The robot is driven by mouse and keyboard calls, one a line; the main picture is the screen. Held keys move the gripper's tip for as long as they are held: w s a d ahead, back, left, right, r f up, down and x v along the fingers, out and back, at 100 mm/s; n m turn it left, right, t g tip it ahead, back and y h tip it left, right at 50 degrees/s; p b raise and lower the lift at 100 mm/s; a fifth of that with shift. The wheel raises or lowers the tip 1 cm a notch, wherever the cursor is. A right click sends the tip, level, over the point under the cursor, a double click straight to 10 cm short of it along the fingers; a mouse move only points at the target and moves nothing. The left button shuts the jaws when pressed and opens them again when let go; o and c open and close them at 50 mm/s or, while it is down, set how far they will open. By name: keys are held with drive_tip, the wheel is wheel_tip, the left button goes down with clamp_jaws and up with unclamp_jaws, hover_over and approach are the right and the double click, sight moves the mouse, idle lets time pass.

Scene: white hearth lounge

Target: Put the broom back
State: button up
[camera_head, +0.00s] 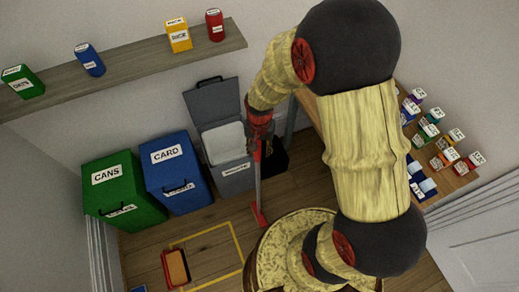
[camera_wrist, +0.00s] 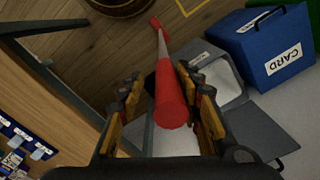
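The broom (camera_head: 258,190) stands near upright on the wood floor, with a grey pole and a red foot at the bottom. In the wrist view its red handle (camera_wrist: 171,95) points up toward the camera, between the fingers of my gripper (camera_wrist: 160,78). A gap shows between the handle and the left finger; the right finger is very close to it, and I cannot tell if they touch. My gripper, also in the head view (camera_head: 260,132), is around the top of the broom and looks open. Its fingers are small there.
Green CANS (camera_head: 125,190), blue CARD (camera_head: 177,170) and grey open-lidded (camera_head: 225,150) bins stand left of the broom. A yellow floor outline (camera_head: 205,232) holds a red-edged tan tray (camera_head: 176,268). A wall shelf (camera_head: 130,68) is above. A wooden surface (camera_head: 455,182) with several small boxes is right.

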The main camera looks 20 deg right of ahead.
drive_tip(key=shift+o, duration=0.3)
wheel_tip(320, 180, up, 12)
drive_tip(key=shift+r+p, duration=0.1)
drive_tip(key=shift+p, duration=0.9)
drive_tip(key=s+r+n+t, duration=0.2)
drive_tip(key=s+r, duration=0.5)
drive_tip(key=r, duration=0.4)
drive_tip(key=s+r+n+t, duration=0.3)
drive_tip(key=s+r, duration=0.4)
drive_tip(key=r, duration=0.3)
drive_tip(key=shift+r+n+t, duration=0.3)
drive_tip(key=shift+r+n, duration=0.05)
drive_tip(key=shift+n, duration=0.55)
wheel_tip(320, 180, down, 7)
drive_tip(key=b, duration=0.7)
drive_tip(key=shift+f, duration=0.2)
drive_tip(key=shift+w+r, duration=0.1)
drive_tip(key=shift+r, duration=0.1)
drive_tip(key=shift+c, duration=0.8)
